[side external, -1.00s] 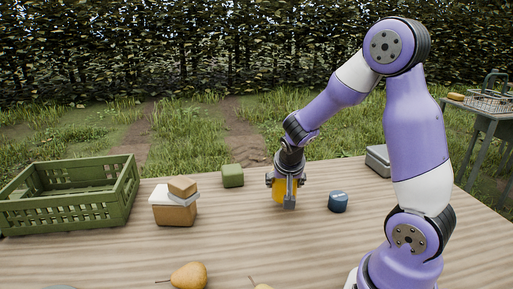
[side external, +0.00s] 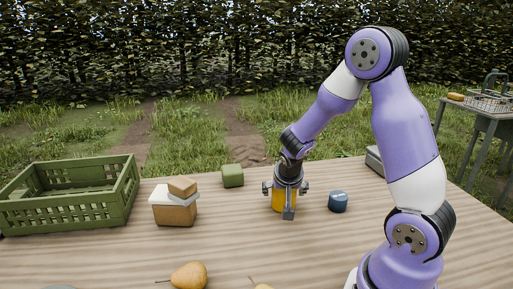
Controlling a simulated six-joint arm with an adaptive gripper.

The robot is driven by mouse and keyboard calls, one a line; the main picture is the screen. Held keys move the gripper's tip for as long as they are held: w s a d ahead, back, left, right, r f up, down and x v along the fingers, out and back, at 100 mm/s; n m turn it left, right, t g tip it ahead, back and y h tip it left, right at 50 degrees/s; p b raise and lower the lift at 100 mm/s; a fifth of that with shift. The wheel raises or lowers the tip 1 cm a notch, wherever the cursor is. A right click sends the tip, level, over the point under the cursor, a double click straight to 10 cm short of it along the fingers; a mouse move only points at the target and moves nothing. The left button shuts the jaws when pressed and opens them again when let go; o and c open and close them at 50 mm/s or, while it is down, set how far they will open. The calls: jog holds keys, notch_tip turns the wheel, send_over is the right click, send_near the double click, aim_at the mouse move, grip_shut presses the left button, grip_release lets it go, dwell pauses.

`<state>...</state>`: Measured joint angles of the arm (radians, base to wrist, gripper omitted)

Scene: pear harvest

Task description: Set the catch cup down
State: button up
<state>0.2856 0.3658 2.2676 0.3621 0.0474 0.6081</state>
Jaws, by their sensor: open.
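The yellow catch cup (side external: 279,201) stands upright on the wooden table near its middle. My gripper (side external: 287,203) is right above and around the cup, pointing down. Its fingers are spread, with one in front of the cup hiding part of it. The fingers look open, and I cannot see whether any finger still touches the cup. The cup's rim is hidden by my gripper.
A dark blue round object (side external: 338,202) stands close to the right of the cup. A green block (side external: 232,176) lies behind left. A brown box (side external: 175,213) and a green crate (side external: 121,206) stand further left. A pear (side external: 190,275) lies at the front.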

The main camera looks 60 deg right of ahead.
jog(key=shift+r, duration=0.15)
jog(key=s+a+r+n+y, duration=0.2)
jog(key=s+a+r+n, duration=0.1)
jog(key=a+r, duration=0.2)
jog(key=s+a+r+n+t+y, duration=0.1)
jog(key=s+a+r+n, duration=0.2)
jog(key=a+r+n, duration=0.1)
jog(key=s+a+r+n+t+y, duration=0.1)
jog(key=s+a+r+n+y, duration=0.1)
jog(key=a+r+n, duration=0.2)
jog(key=a+r, duration=0.2)
jog(key=a, duration=0.2)
jog(key=shift+s+a+y, duration=0.3)
jog(key=shift+s+a, duration=0.05)
jog(key=shift+s, duration=0.05)
